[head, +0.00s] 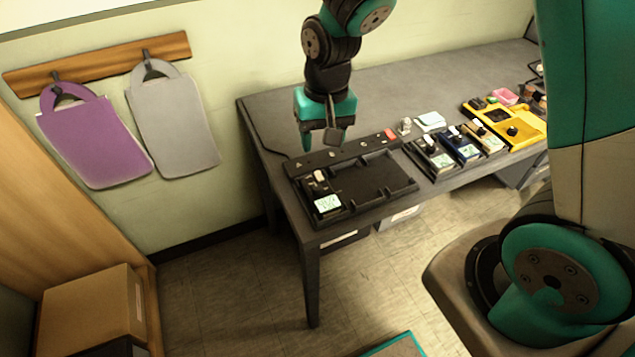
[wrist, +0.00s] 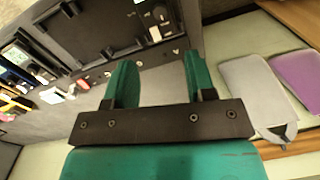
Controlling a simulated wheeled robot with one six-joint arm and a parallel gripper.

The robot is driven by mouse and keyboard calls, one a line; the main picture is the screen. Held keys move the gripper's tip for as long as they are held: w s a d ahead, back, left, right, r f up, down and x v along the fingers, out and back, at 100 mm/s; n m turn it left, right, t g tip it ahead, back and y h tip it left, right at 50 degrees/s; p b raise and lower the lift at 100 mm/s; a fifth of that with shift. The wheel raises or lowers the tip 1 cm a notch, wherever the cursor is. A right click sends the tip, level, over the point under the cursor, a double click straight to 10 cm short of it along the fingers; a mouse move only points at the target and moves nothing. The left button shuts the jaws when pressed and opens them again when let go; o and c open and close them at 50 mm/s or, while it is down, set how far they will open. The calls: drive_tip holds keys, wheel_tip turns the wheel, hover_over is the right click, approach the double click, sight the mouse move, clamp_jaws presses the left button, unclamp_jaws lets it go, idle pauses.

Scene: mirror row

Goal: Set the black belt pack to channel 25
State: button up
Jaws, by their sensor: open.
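A black belt pack (head: 326,194) with a pale lit screen and a light knob sits upright in the left end of the black charging tray (head: 370,205); its screen digits are too small to read. Part of it shows at the top of the wrist view (wrist: 149,17). My gripper (head: 321,138) hangs above the table behind the tray, apart from the pack. Its two green fingers stand apart with nothing between them in the wrist view (wrist: 159,80).
A dark-cased pack (head: 434,154), a blue pack (head: 462,145) and a cream pack (head: 486,136) stand right of the tray. Beyond is a yellow case (head: 527,131). The grey table (head: 262,112) is clear at its back left.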

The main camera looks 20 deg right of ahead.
sight(317, 187)
drive_tip(key=f, duration=1.2)
drive_tip(key=shift+a+f, duration=0.25)
drive_tip(key=shift+a, duration=0.15)
clamp_jaws()
